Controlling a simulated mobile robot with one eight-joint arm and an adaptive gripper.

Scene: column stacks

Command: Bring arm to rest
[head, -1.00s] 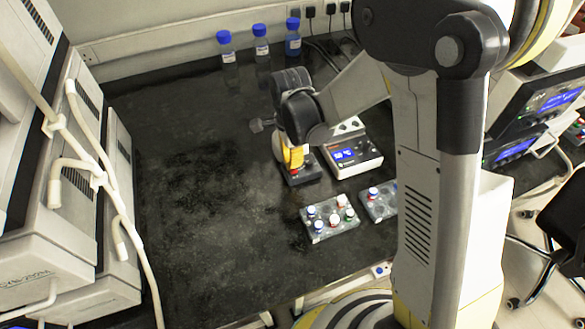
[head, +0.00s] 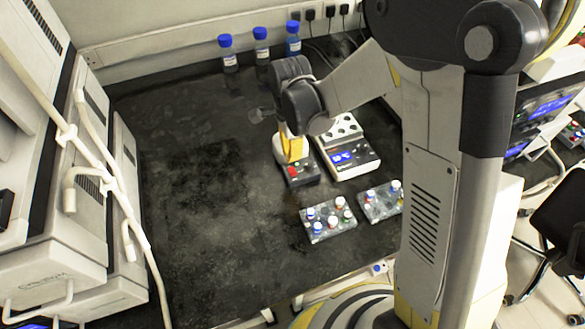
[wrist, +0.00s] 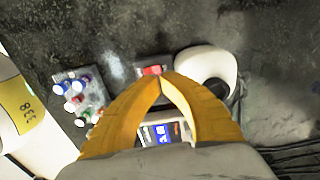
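My gripper (head: 292,150) hangs over the dark bench, in front of a small dark device (head: 301,176) with a red and a green button. In the wrist view the yellow fingers (wrist: 161,78) meet at their tips with nothing visible between them. The arm is bent, with the wrist above the bench. The small device (wrist: 152,70) shows just beyond the fingertips in the wrist view, beside a white rounded part (wrist: 208,70). Whether the fingers touch the device cannot be told.
A white instrument with a blue display (head: 350,160) stands right of the gripper. Two vial racks (head: 328,222) (head: 381,203) sit nearer the front edge. Several blue-capped bottles (head: 261,45) stand at the back. Large machines (head: 55,230) line the left. The bench's left-middle is clear.

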